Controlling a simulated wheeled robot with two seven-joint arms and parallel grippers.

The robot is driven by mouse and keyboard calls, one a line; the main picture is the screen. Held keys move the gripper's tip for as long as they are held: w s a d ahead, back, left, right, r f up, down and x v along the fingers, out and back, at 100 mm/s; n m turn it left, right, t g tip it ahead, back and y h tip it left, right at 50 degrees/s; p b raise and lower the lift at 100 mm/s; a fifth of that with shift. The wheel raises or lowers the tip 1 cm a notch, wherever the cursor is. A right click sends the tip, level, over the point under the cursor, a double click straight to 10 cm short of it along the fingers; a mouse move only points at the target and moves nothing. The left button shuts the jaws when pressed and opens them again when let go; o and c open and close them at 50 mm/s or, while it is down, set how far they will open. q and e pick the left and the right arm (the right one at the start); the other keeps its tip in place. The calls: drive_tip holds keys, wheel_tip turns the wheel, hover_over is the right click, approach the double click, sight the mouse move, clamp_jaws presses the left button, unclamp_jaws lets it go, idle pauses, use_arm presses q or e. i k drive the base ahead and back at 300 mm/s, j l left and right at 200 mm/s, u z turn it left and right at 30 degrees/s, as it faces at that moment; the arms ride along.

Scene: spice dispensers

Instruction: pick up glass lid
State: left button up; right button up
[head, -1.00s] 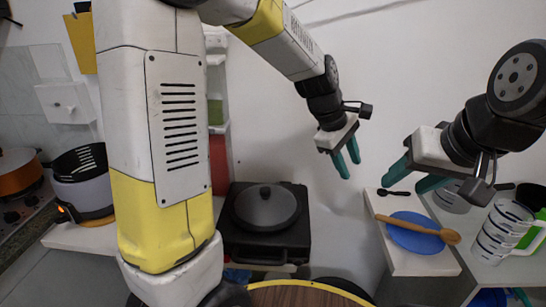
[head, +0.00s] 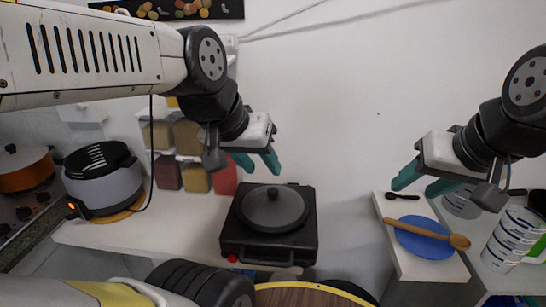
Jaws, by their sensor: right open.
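The glass lid (head: 258,214) looks dark and round, with a small knob on top. It lies flat on a black portable cooker (head: 240,240) in the middle of the head view. My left gripper (head: 259,168) is above and behind the lid in the picture, fingers pointing down. Its teal fingers are apart with nothing between them, and it does not touch the lid. My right gripper (head: 418,188) is to the right, over the side counter, with its fingers apart and empty.
Several spice dispensers (head: 195,180) stand on a shelf behind the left gripper. A grey appliance (head: 105,190) and an orange pot (head: 27,175) are at the left. At the right are a blue plate (head: 420,244), a wooden spoon (head: 458,241) and striped cups (head: 508,240). The white counter (head: 185,228) left of the cooker is clear.

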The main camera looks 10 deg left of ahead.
sight(268, 209)
drive_tip(key=u, duration=1.95)
drive_tip(key=z, duration=1.35)
drive_tip(key=j+z, duration=0.15)
drive_tip(key=j, duration=0.3)
drive_tip(key=k+j+z, duration=0.1)
drive_tip(key=j, duration=0.35)
drive_tip(key=k+j+z, duration=0.15)
drive_tip(key=j, duration=0.3)
